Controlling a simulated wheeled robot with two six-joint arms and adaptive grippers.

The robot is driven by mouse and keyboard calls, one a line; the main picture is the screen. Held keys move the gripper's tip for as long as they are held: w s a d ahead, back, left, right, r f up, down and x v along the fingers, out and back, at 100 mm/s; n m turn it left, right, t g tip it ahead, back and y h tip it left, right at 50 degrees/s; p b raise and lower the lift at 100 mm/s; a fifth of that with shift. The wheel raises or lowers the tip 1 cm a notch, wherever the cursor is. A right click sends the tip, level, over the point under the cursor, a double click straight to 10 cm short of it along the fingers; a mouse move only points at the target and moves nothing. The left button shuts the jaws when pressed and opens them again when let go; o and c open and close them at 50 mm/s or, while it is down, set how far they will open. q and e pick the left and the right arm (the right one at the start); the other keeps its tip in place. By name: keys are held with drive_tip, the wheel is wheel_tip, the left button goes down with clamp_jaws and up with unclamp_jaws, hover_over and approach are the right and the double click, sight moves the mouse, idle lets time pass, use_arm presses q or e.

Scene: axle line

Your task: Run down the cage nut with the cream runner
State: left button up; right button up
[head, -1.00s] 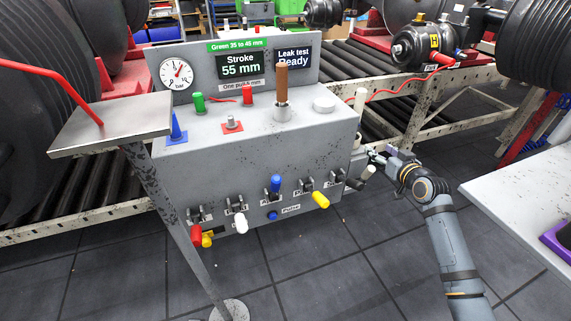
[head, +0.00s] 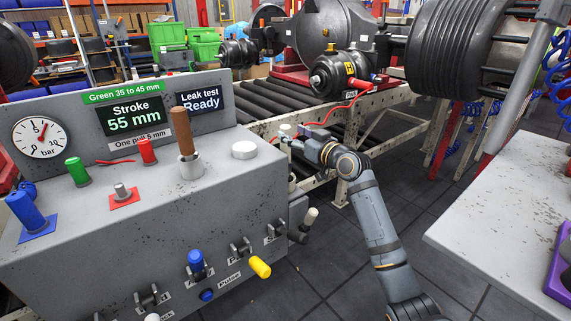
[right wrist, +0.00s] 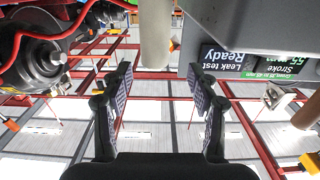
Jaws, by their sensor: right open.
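A cream cylinder (head: 285,130), which looks like the cream runner, stands upright at the right side of the grey test box. In the right wrist view it (right wrist: 155,35) hangs in at the top, ahead of the space between my fingers. My right gripper (head: 291,143) is open beside it; whether a finger touches it I cannot tell. In the right wrist view the open fingers (right wrist: 160,85) have nothing between them. My left gripper is out of view.
The grey test box (head: 130,230) carries a gauge, a "Stroke 55 mm" display, a brown handle (head: 182,130) and several coloured levers. A red hose (head: 325,122) runs to the chamber. A pale bench (head: 510,220) stands at right. The floor between is clear.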

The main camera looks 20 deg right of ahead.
sight(289, 128)
drive_tip(key=x, duration=0.1)
drive_tip(key=b+x, duration=0.1)
drive_tip(key=x, duration=0.3)
drive_tip(key=shift+w+d, duration=0.2)
drive_tip(key=shift+w, duration=0.05)
clamp_jaws()
drive_tip(key=shift+r, duration=0.25)
